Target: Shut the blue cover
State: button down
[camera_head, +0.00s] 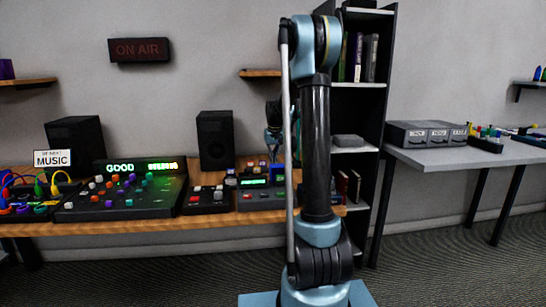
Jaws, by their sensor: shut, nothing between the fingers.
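I cannot make out a blue cover for certain in the head view. My arm stands in the middle of the picture and hides part of the wooden desk (150,230). My gripper (273,155) shows small and dark, just left of the arm's upright links, above the right part of the desk. It is shut and holds nothing. Below it sits a small device with a green display (255,182), with small coloured pieces around it. Whether the gripper touches any of them is too small to tell.
A mixing console (120,197) and a smaller button box (206,199) stand left of the gripper. A black speaker (215,140) stands behind. Cables (40,187) lie at far left. A shelf unit (386,100) and a grey table (480,155) with a drawer box (425,134) are right.

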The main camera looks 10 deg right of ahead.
aim_at(277, 172)
jog(key=shift+s+d+r, duration=0.1)
jog(key=shift+s+r, duration=0.1)
jog(key=shift+s, duration=0.7)
jog(key=shift+s+r, duration=0.15)
jog(key=shift+s, duration=0.7)
